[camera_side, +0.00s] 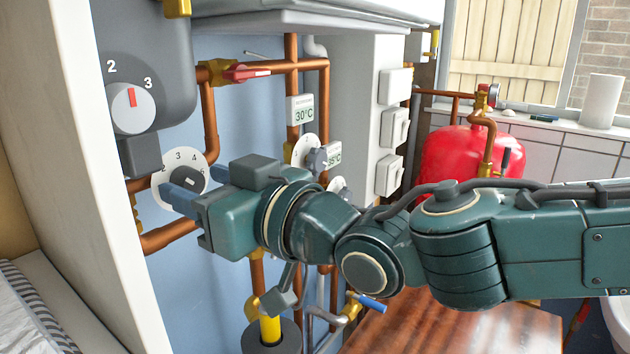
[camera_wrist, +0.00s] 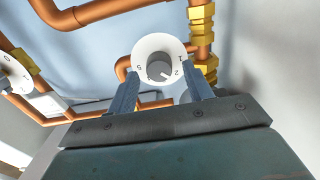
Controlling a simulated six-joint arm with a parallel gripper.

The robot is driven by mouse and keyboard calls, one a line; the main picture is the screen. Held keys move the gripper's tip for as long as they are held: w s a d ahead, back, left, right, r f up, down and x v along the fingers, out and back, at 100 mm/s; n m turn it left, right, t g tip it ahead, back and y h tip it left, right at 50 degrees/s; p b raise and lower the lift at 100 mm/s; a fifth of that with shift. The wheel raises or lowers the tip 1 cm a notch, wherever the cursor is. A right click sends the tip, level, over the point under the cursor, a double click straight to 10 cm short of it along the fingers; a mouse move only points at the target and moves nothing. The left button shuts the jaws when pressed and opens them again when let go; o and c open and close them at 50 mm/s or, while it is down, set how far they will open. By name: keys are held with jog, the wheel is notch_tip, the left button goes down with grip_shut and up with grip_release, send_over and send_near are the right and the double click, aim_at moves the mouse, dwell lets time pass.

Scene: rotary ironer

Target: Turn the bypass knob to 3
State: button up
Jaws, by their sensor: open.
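The likely bypass knob, a dark grey knob (camera_wrist: 159,69) on a round white dial plate (camera_side: 165,167), sits on the copper pipework below the boiler. The side view shows 2, 3 and 4 on the plate. In the wrist view, a small pale mark on the knob points to the lower right, near the 2. My gripper (camera_side: 190,183) is at the dial with its blue fingers apart. In the wrist view, the knob lies between and ahead of the fingers (camera_wrist: 163,82); I see no contact. The fingers hide part of the plate in the side view.
A white boiler knob (camera_side: 131,107) with a red mark is above left. A red-handled valve (camera_side: 246,73), 30°C display (camera_side: 301,110) and another dial (camera_side: 305,150) are close by. Copper pipes surround the dial. A red tank (camera_side: 460,150) stands behind my arm.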

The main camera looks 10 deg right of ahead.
jog(key=shift+w+a, duration=0.2)
jog(key=shift+w, duration=0.05)
jog(key=c, duration=1)
jog(key=shift+m, duration=0.4)
jog(key=m, duration=0.8)
jog(key=shift+w+d, duration=0.1)
